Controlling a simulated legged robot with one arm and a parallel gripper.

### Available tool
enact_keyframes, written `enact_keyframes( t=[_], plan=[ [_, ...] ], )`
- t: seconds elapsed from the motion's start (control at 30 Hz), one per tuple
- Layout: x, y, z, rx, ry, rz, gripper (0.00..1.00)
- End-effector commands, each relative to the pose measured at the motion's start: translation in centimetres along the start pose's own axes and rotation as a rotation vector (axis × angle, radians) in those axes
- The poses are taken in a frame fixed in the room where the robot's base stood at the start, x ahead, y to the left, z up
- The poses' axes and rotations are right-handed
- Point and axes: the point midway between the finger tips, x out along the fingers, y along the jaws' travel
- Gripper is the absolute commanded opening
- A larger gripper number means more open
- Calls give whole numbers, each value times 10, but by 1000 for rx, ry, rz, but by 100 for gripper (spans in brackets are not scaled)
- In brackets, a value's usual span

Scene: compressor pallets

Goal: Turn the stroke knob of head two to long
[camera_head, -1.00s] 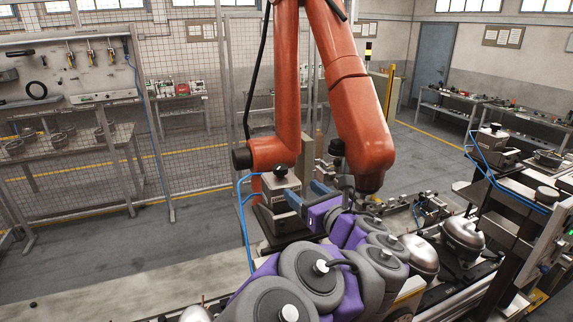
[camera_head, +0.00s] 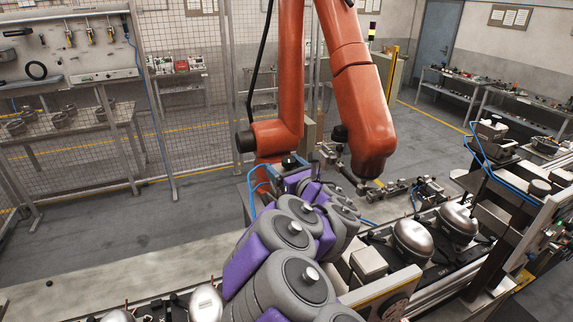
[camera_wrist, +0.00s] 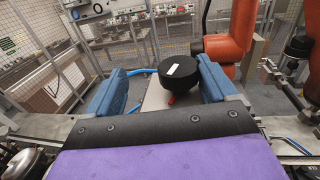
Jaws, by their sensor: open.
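A round black knob (camera_wrist: 178,74) with a white mark on its top stands on a pale plate or box in the wrist view. A small red mark (camera_wrist: 171,100) shows just below it. My gripper (camera_wrist: 170,86) is open, with one blue finger pad on each side of the knob; gaps show between pads and knob. In the head view the knob's dark top (camera_head: 291,161) shows just beyond my gripper (camera_head: 289,177), and the box under it is mostly hidden. I cannot read any head number or stroke label.
The orange robot arm (camera_head: 361,95) stands close behind the knob. Silver compressors (camera_head: 414,236) sit on the line at the right. Blue hoses (camera_head: 258,186) run beside the knob's box. A mesh fence (camera_head: 190,120) stands behind at the left.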

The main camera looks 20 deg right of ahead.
Motion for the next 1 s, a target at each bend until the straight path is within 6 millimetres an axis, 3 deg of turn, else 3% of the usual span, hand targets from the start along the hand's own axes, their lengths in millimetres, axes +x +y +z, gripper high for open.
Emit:
enact_keyframes(
  t=[0.33,0.9,1.0],
  plan=[
    [0,-11,-4,8,5,8,68],
    [0,-6,-2,5,3,10,14],
    [0,-7,-2,5,3,7,13]
  ],
)
